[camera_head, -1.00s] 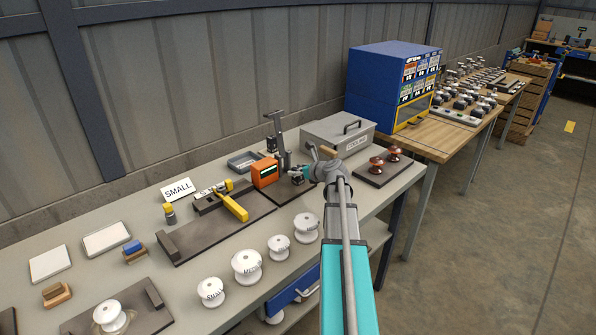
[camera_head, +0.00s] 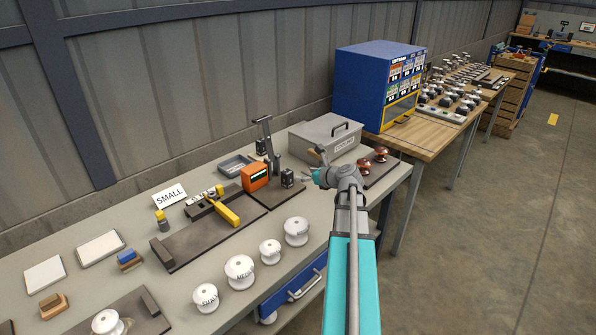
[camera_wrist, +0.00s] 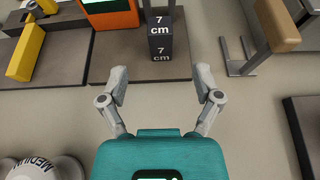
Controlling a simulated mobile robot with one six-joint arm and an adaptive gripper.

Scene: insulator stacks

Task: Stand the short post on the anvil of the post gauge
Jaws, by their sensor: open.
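The post gauge has a dark base plate, an upright dark column (camera_head: 267,138) and an orange display box (camera_head: 255,177). A dark block marked "7 cm" (camera_wrist: 160,40) stands upright on the gauge's plate, near its front edge; it also shows in the head view (camera_head: 287,178). Its underside is hidden, so I cannot tell whether it stands on an anvil. My gripper (camera_wrist: 159,84) is open and empty. Its fingers point at the block and stop short of it. In the head view my gripper (camera_head: 310,177) is just right of the block.
A grey lidded box (camera_head: 325,138) stands behind my gripper, with brown insulators (camera_head: 372,165) to its right. A yellow-handled clamp (camera_head: 222,207) is on a dark plate to the left. White spools (camera_head: 240,271) line the bench front. A tan-topped piece (camera_wrist: 276,24) stands right of the block.

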